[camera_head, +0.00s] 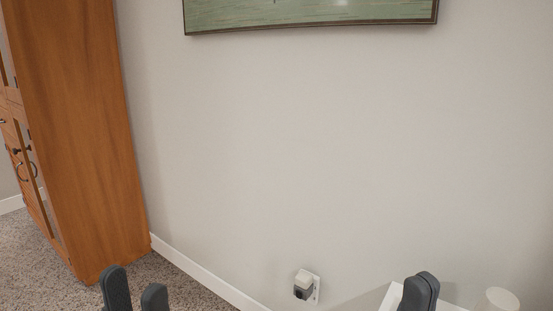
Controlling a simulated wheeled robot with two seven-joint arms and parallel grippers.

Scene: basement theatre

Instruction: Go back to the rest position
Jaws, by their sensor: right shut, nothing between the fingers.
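My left gripper (135,291) shows at the bottom left of the head view. Its two dark fingers point up and stand apart, with nothing visible between them. My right gripper (420,290) shows at the bottom right, with its dark fingers together and nothing between them. Only the finger ends of both grippers are in view; the rest lies below the picture edge.
A tall wooden cabinet (75,130) stands at the left on speckled carpet (35,260). A pale wall (290,150) fills the middle, with a framed picture (310,14) above and a plug in an outlet (305,286) low down. A white cylindrical object (497,299) is at the bottom right.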

